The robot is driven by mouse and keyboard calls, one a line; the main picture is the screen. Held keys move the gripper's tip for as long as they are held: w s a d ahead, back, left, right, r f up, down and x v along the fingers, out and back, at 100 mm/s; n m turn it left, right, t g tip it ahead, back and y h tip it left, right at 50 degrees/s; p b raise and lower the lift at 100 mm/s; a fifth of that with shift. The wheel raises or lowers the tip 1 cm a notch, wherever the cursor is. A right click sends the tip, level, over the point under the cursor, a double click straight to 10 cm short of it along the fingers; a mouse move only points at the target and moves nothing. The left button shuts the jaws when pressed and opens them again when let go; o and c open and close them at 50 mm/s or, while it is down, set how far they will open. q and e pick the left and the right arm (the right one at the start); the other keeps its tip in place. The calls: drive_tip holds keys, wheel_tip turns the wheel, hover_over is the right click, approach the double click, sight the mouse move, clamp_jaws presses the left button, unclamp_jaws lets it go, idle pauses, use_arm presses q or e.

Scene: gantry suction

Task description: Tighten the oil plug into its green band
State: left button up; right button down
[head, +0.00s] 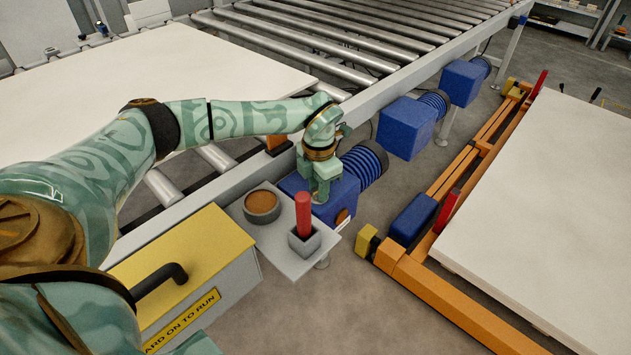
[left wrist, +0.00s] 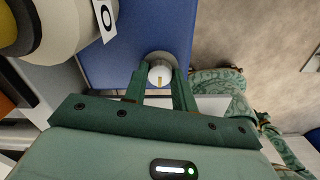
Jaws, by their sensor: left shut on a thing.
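My left gripper (head: 321,196) reaches down to a blue gearbox (head: 293,184) beside the roller conveyor. In the left wrist view its two green fingers (left wrist: 160,80) are shut on the oil plug (left wrist: 161,74). The plug shows as a pale round head with a short yellow mark, in a grey round seat on the blue housing (left wrist: 130,35). The fingers stand on either side of the head. In the head view the plug is hidden by the gripper. I cannot make out a green band around the plug. My right gripper is not in view.
A grey shelf (head: 282,252) holds a round brown-filled dish (head: 262,206) and a red-handled tool (head: 303,213) in a square holder, close to the gripper. A yellow-topped guard (head: 185,250) with a black handle stands left. An orange frame (head: 440,275) and white panel lie right.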

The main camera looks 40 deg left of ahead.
use_arm(q)
drive_tip(key=shift+r+m+p, duration=0.25)
drive_tip(key=shift+m+p, duration=0.2)
drive_tip(key=shift+m, duration=0.15)
drive_tip(key=shift+f+m+p, duration=0.15)
drive_tip(key=shift+m+p, duration=0.25)
drive_tip(key=shift+m, duration=0.2)
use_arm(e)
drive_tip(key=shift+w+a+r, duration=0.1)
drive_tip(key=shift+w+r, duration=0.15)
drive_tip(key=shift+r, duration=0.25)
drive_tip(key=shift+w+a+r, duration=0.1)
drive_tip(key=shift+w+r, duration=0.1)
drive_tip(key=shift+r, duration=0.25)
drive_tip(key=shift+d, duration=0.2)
use_arm(q)
drive_tip(key=o, duration=1)
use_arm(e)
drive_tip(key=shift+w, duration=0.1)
